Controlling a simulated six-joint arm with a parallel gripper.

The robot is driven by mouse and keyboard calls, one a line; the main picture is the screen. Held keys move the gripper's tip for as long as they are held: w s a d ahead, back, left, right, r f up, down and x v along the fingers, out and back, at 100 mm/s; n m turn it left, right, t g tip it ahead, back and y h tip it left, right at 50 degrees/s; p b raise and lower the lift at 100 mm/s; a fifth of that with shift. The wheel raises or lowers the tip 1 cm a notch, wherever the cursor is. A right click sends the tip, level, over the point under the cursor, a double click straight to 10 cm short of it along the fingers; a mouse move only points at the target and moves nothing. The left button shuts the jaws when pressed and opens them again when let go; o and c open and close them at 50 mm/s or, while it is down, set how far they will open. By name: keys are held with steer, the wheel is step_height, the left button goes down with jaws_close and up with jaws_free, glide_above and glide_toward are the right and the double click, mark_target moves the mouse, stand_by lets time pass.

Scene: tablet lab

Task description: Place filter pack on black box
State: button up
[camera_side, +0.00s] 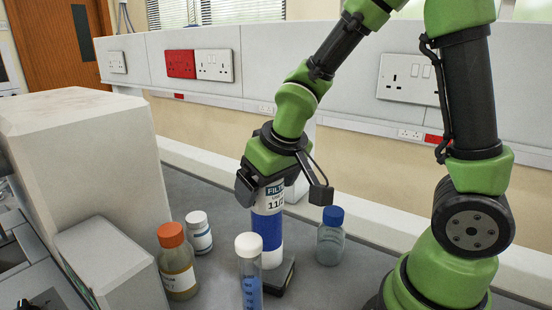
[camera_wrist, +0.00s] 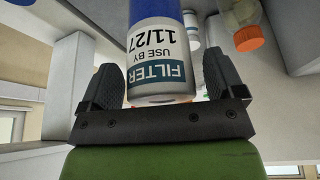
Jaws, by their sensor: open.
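The filter pack (camera_side: 267,232) is a white and blue cylinder with a printed FILTER label. It stands upright, and its lower end appears to rest on the black box (camera_side: 284,280), a low dark block on the bench. The white-capped tube partly hides that contact. My gripper (camera_side: 262,190) is at the top of the pack, pointing down. In the wrist view the pack (camera_wrist: 160,60) is between the two fingers of my gripper (camera_wrist: 160,80), which are open with a gap on each side.
A white-capped tube (camera_side: 249,275) stands just in front of the pack. A blue-capped bottle (camera_side: 331,243) is at its right. An orange-capped bottle (camera_side: 177,265) and a white bottle (camera_side: 200,235) are at its left, near a large pale machine (camera_side: 95,165). A wall runs behind.

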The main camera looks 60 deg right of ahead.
steer(key=d+v, duration=0.1)
steer(key=v, duration=1)
steer(key=s+a+r+m+t+y, duration=0.1)
steer(key=s+a+t+y, duration=0.1)
steer(key=s, duration=0.7)
steer(key=shift+a+m+t+y, duration=0.3)
steer(key=shift+a+m+y, duration=0.1)
steer(key=shift+a, duration=0.4)
